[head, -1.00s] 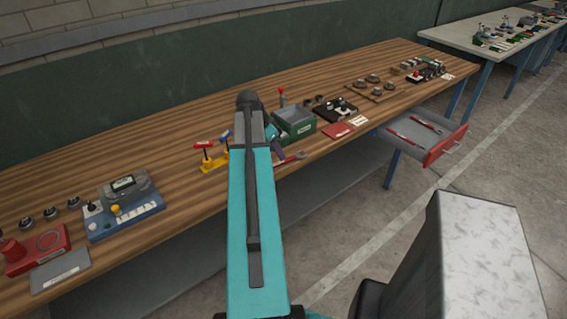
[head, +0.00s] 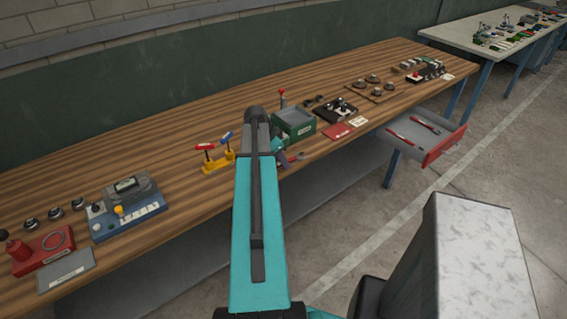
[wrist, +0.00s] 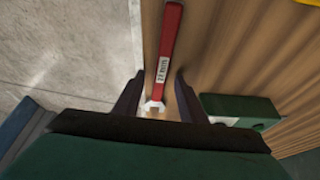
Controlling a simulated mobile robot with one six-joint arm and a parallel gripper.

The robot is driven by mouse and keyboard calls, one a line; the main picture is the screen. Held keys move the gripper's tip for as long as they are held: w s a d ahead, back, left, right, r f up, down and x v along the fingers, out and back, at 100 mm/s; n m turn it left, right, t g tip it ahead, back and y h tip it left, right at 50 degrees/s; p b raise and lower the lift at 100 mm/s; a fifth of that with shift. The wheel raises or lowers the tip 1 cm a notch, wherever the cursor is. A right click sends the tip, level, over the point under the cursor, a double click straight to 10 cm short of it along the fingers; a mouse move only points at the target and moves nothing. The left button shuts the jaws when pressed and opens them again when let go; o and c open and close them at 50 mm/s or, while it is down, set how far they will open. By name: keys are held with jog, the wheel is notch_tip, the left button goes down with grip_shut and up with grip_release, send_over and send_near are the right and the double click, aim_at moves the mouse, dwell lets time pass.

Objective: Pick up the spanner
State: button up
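The spanner (wrist: 171,32) has a red handle with a white label and a pale metal jaw. In the wrist view it lies on the wooden bench top (wrist: 225,60) close to the bench's edge. My gripper (wrist: 158,77) is open, with one dark finger on each side of the spanner's jaw end and a visible gap on both sides. In the head view my arm hides most of the gripper, and only a small part of the spanner (head: 299,157) shows beside it near the front edge.
A green box (head: 294,124) stands just right of the gripper, and a yellow stand with red and blue handles (head: 217,162) stands to its left. An open drawer (head: 440,152) with red-handled tools juts from the bench. A blue-grey device (head: 128,218) sits further left.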

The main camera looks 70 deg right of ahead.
dwell(0.5)
grip_shut()
jog(key=shift+r, duration=0.1)
jog(key=shift+r+b, duration=0.9)
jog(key=shift+r, duration=0.65)
jog(key=s+a+r+b, duration=0.1)
jog(key=s+a+b, duration=0.1)
jog(key=s, duration=0.5)
jog(key=s+a+b, duration=0.2)
jog(key=s, duration=0.6)
jog(key=shift+s+a+r, duration=0.15)
jog(key=shift+a+r, duration=0.2)
